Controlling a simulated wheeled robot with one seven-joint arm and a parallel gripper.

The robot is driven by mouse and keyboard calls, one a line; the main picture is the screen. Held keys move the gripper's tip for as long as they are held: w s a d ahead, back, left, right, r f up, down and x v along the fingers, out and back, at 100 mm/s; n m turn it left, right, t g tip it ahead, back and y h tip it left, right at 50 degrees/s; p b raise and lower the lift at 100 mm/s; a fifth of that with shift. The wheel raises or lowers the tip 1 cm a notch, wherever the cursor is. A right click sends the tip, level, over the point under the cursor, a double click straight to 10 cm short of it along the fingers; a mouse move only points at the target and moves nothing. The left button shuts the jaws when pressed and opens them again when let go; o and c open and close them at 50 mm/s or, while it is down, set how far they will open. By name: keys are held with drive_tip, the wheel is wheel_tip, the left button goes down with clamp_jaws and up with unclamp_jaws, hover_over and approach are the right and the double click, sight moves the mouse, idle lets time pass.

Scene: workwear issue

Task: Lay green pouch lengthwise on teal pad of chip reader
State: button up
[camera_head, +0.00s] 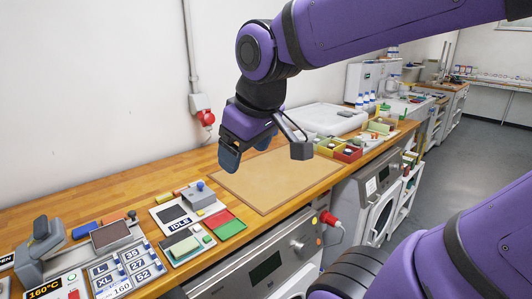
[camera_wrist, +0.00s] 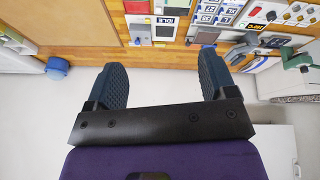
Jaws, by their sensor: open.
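The chip reader appears to be the light grey unit with an IDLE display (camera_head: 178,222) on the wooden bench at left centre. It also shows at the top of the wrist view (camera_wrist: 165,20). A pale green flat piece (camera_head: 184,247) lies at its front; I cannot tell whether this is the green pouch, the teal pad, or one on the other. My gripper (camera_head: 266,152) is open and empty, above the bench and to the right of the reader. In the wrist view its two dark fingers (camera_wrist: 163,82) stand wide apart with nothing between them.
A red and green panel (camera_head: 224,224) lies beside the reader. A tan mat (camera_head: 275,177) lies clear under my gripper. Red and yellow bins (camera_head: 347,151) stand farther right. A size-keyed unit (camera_head: 125,265) and a press (camera_head: 42,250) crowd the left end.

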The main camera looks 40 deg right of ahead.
drive_tip(key=s, duration=0.1)
drive_tip(key=s+m, duration=0.1)
drive_tip(key=s, duration=0.1)
drive_tip(key=s+m, duration=0.1)
drive_tip(key=s, duration=0.1)
drive_tip(key=shift+d+r+t, duration=0.25)
drive_tip(key=shift+r+t, duration=0.05)
drive_tip(key=shift+w, duration=0.1)
idle(1.8)
